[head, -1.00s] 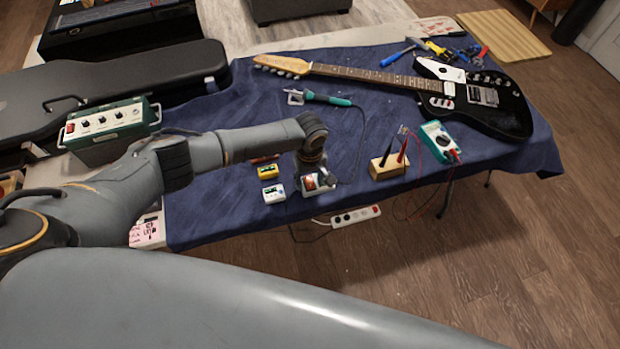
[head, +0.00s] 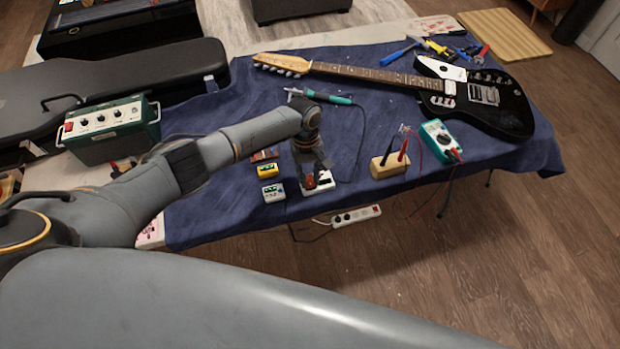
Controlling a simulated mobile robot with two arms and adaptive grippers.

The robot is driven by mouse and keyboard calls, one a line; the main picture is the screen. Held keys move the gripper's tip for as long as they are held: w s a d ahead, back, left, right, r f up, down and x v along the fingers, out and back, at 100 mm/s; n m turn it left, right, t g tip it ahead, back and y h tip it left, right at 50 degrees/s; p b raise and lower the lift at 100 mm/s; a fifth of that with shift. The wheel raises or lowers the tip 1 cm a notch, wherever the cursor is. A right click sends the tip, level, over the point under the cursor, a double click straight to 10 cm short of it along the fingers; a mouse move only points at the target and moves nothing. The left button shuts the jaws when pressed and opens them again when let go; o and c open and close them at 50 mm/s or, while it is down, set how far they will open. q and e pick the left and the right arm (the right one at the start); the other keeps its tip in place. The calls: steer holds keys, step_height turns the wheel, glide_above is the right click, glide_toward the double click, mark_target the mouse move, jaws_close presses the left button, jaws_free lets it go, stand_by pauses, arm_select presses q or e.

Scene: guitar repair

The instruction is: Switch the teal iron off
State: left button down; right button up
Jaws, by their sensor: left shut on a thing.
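The teal soldering iron (head: 335,99) lies on the blue cloth near the guitar's neck. Its dark cable runs down the cloth towards a small white unit (head: 317,190) at the table's front edge. My left gripper (head: 314,180) points down over this unit. It is shut at a red-orange part on the unit's top; the fingers hide much of the contact. Whether the switch is on or off cannot be made out. My right gripper is not in view.
A yellow box (head: 267,170) and a grey-white box (head: 273,192) stand just left of the gripper. A wooden block with probes (head: 390,166) and a teal multimeter (head: 440,139) are to the right. A black guitar (head: 485,103) lies behind. A power strip (head: 356,216) hangs below the edge.

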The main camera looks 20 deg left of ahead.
arm_select(q)
steer(key=shift+w+f, duration=0.15)
steer(key=shift+w, duration=0.05)
steer(key=shift+r+g+h+b, duration=0.2)
steer(key=shift+g+h+b, duration=0.1)
steer(key=shift+g+b, duration=0.1)
steer(key=shift+a, duration=0.1)
steer(key=c, duration=1.2)
jaws_free()
steer(key=shift+o, duration=0.2)
steer(key=v, duration=1.2)
